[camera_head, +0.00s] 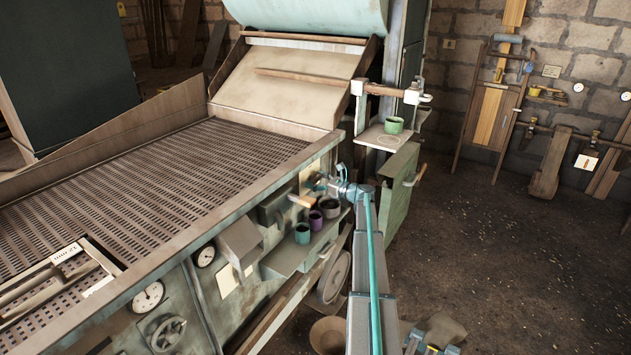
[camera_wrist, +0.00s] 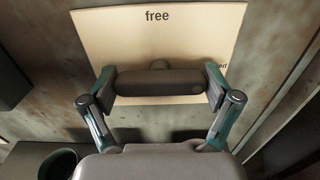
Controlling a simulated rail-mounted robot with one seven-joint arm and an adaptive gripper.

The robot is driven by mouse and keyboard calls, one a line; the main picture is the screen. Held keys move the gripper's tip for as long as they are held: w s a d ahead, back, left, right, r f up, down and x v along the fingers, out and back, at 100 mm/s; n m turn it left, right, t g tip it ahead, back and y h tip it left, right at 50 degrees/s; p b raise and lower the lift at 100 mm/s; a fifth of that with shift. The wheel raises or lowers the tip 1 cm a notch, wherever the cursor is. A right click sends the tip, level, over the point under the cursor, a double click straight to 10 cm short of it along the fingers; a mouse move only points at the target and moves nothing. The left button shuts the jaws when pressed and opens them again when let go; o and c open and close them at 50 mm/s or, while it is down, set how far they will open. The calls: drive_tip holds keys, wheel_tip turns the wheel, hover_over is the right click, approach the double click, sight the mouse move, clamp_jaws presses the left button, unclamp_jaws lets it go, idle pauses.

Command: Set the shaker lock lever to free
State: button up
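The shaker lock lever shows in the wrist view as a dark rounded bar (camera_wrist: 155,83), lying crosswise in front of a pale label plate (camera_wrist: 185,25). The plate reads "free" above the bar. A second word ending in "ed" is at the right, mostly hidden by my finger. My gripper (camera_wrist: 160,84) has one finger at each end of the bar, and both pads appear to touch it. In the head view my gripper (camera_head: 326,184) is at the machine's side panel, and the lever cannot be made out there.
Green (camera_head: 302,234), purple (camera_head: 315,220) and dark (camera_head: 330,208) cups stand on a ledge below my gripper. A wooden-handled part (camera_head: 302,200) juts out to its left. A shelf (camera_head: 383,137) with another green cup (camera_head: 394,125) is above right. The floor at right is mostly open.

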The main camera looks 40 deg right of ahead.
drive_tip(key=shift+f+n+b, duration=0.2)
drive_tip(key=shift+n+b, duration=0.1)
drive_tip(key=shift+b, duration=0.8)
drive_tip(key=n+b, duration=0.1)
drive_tip(key=b, duration=0.1)
drive_tip(key=n+b, duration=0.2)
drive_tip(key=b, duration=0.1)
drive_tip(key=shift+f+n+b, duration=0.25)
drive_tip(key=shift+n+b, duration=0.05)
drive_tip(key=n+b, duration=0.5)
drive_tip(key=b, duration=0.3)
drive_tip(key=n+b, duration=0.6)
drive_tip(key=b, duration=0.2)
drive_tip(key=shift+r, duration=0.15)
drive_tip(key=n+b, duration=0.3)
drive_tip(key=shift+r, duration=0.2)
drive_tip(key=shift+r+b, duration=0.1)
drive_tip(key=shift+b, duration=0.2)
drive_tip(key=o, duration=0.9)
